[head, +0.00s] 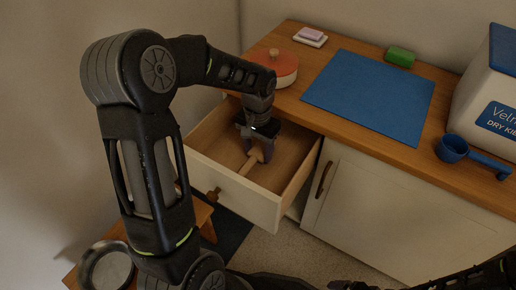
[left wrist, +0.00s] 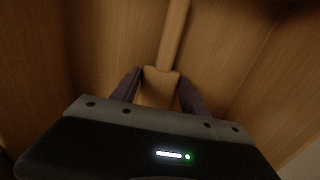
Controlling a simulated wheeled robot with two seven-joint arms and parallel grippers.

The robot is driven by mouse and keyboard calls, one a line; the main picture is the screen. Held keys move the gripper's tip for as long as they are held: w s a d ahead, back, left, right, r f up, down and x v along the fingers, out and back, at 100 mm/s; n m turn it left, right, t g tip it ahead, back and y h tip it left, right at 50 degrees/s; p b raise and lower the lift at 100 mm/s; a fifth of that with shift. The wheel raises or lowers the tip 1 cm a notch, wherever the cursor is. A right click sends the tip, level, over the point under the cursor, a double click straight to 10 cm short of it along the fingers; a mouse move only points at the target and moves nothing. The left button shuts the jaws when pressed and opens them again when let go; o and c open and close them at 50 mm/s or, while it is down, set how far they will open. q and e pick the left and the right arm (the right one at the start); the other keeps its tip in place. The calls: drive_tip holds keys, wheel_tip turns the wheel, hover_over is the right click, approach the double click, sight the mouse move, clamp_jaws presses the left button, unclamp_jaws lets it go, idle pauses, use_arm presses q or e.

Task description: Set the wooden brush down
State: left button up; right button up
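The wooden brush (head: 246,166) is inside the open drawer, with its pale handle pointing towards the drawer front. My left gripper (head: 259,150) reaches down into the drawer from above. In the left wrist view, the fingers of my left gripper (left wrist: 160,82) stand on both sides of the brush's wider block (left wrist: 160,88) and look closed against it. The brush handle (left wrist: 173,35) runs away from the gripper. I cannot tell whether the brush touches the drawer floor. My right gripper is not in view.
The drawer (head: 234,196) is pulled out of a white cabinet (head: 365,205). On the wooden top are a blue mat (head: 370,95), a round orange-lidded pot (head: 284,68), a green block (head: 400,56), a blue scoop (head: 453,149) and a white bin (head: 485,95). A wooden stool (head: 200,215) stands below.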

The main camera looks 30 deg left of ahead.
sight(258, 152)
use_arm(q)
drive_tip(key=o, duration=0.4)
drive_tip(key=shift+c, duration=0.2)
drive_tip(key=shift+r, duration=0.1)
wheel_tip(258, 152, up, 12)
drive_tip(key=p, duration=0.4)
idle(0.4)
